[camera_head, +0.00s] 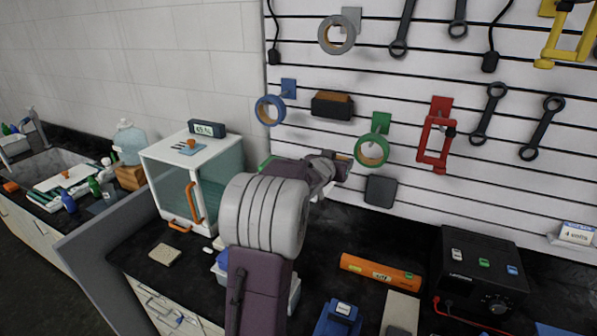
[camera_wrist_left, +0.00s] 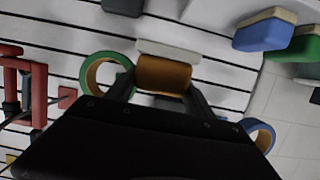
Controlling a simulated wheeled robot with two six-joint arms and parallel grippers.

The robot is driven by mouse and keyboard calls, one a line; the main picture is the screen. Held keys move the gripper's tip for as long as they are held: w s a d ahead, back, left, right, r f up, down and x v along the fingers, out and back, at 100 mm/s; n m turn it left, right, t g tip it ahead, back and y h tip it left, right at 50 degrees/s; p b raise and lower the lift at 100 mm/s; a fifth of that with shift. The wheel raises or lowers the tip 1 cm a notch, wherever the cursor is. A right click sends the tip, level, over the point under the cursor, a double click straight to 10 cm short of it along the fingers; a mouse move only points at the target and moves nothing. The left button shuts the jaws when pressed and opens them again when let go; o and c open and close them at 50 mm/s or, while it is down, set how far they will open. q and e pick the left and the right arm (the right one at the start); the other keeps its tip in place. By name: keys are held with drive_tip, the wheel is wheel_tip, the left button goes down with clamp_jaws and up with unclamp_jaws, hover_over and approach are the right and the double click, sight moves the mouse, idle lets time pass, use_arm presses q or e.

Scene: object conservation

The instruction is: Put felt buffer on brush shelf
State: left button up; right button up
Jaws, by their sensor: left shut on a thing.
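My left gripper (camera_wrist_left: 160,92) is shut on a brown block with a pale pad, which looks like the felt buffer (camera_wrist_left: 165,74). In the head view my left gripper (camera_head: 335,166) is in front of the slatted wall, with a small part of the block (camera_head: 344,158) showing at its tip. In the wrist view a blue block (camera_wrist_left: 264,34) and a green block (camera_wrist_left: 300,46), both with pale layers, sit at the upper right, apart from the held block. Their support may be the brush shelf; my arm mostly hides that area in the head view. My right gripper is not seen.
Green tape (camera_head: 371,150) and blue tape (camera_head: 269,110) hang near my left gripper. A dark block with a brown top (camera_head: 332,105) is above it. A red clamp (camera_head: 436,135) hangs to the right. A glass-sided cabinet (camera_head: 190,170) stands left on the black counter.

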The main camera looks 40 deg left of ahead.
use_arm(q)
drive_tip(key=w+a+f+p, duration=0.1)
drive_tip(key=a+f, duration=0.1)
drive_tip(key=a, duration=0.1)
drive_tip(key=w+a+f+p, duration=0.1)
drive_tip(key=a+f, duration=0.1)
drive_tip(key=a, duration=0.2)
drive_tip(key=w+a+f+p, duration=0.1)
drive_tip(key=w+a+f, duration=0.1)
drive_tip(key=a+f, duration=0.1)
drive_tip(key=shift+a+p, duration=0.35)
drive_tip(key=shift+a, duration=0.05)
drive_tip(key=shift+f, duration=0.1)
wheel_tip(320, 180, down, 4)
drive_tip(key=shift+d+r, duration=0.15)
drive_tip(key=shift+r, duration=0.05)
drive_tip(key=shift+w+f, duration=0.1)
drive_tip(key=shift+f, duration=0.15)
drive_tip(key=o, duration=1.4)
drive_tip(key=shift+o, duration=0.2)
